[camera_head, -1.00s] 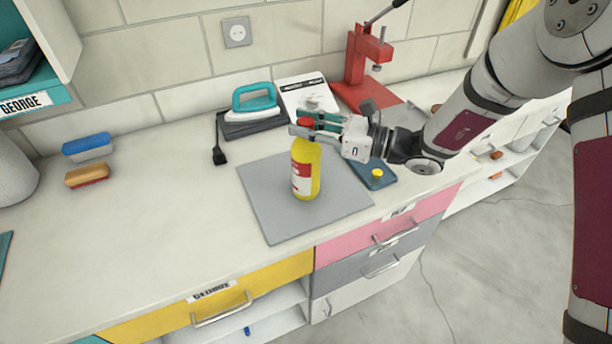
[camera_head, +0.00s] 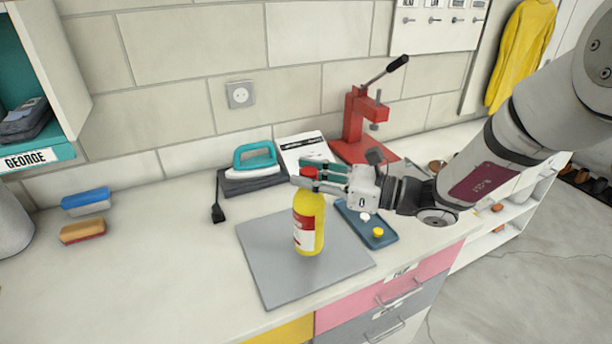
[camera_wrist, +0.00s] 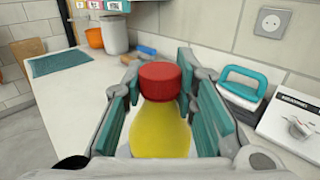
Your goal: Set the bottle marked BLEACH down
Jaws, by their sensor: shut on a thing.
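The yellow bottle (camera_head: 309,222) with a red cap and a red-and-white label stands upright over the grey mat (camera_head: 262,270). The lettering on its label is too small to read. I cannot tell whether the bottle's base touches the mat. In the wrist view the red cap (camera_wrist: 160,82) and yellow shoulder show between the two teal finger pads; the base is hidden there.
A blue tray (camera_head: 366,226) with small round pieces lies right of the bottle. A teal iron (camera_head: 254,163) and a red press (camera_head: 359,125) stand behind. Two sponges (camera_head: 84,217) lie at the left. The counter between sponges and mat is clear.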

